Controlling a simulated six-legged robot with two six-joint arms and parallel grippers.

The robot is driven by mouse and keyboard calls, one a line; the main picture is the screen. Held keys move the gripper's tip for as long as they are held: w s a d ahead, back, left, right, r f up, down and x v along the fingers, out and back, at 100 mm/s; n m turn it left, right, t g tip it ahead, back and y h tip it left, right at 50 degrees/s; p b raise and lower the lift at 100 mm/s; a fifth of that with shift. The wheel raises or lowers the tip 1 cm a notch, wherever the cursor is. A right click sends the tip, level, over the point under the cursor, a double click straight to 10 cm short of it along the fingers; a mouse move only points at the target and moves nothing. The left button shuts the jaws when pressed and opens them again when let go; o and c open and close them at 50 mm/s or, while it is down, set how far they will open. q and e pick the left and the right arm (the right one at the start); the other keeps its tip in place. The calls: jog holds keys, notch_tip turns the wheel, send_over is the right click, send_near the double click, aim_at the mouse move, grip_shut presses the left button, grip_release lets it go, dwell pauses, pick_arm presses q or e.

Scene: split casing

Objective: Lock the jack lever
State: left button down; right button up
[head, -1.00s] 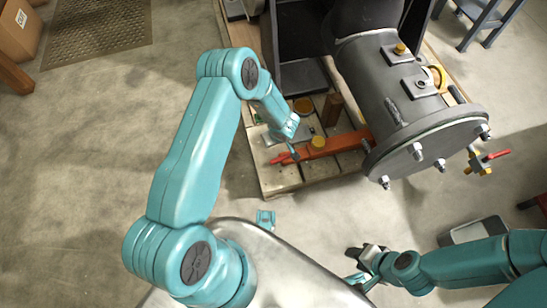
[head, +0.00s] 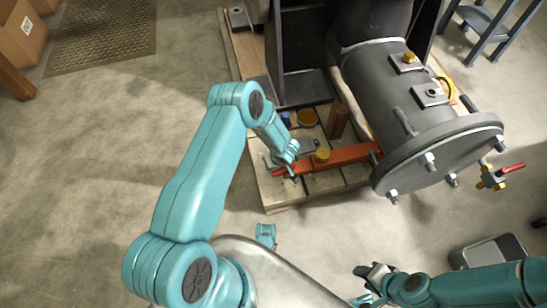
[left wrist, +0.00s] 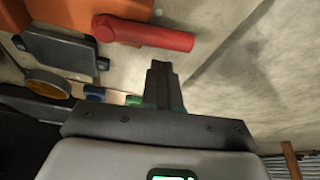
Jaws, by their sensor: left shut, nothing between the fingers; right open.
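The jack is an orange bar (head: 345,156) lying low on the pallet, with a yellow round cap on it. Its red lever (head: 278,172) is at the bar's left end, and it shows large in the left wrist view (left wrist: 150,35). My left gripper (head: 292,176) is beside the lever. Its fingers (left wrist: 162,72) are shut and empty, just below the lever in the wrist view; I cannot tell whether they touch it. My right gripper (head: 366,272) is open and empty at the lower right, away from the jack.
A grey flanged casing (head: 400,95) stands above the jack's right part on the wooden pallet (head: 300,195). A valve with a red handle (head: 508,169) is right of the flange. A grey bin (head: 488,252) is at lower right.

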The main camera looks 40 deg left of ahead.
pick_arm(q)
jog(key=shift+s+d+f, duration=0.1)
jog(key=shift+s+d, duration=0.25)
jog(key=shift+d, duration=0.25)
pick_arm(e)
jog(key=shift+f, duration=0.25)
pick_arm(q)
jog(key=shift+s+d, duration=0.1)
pick_arm(e)
jog(key=shift+r, duration=0.15)
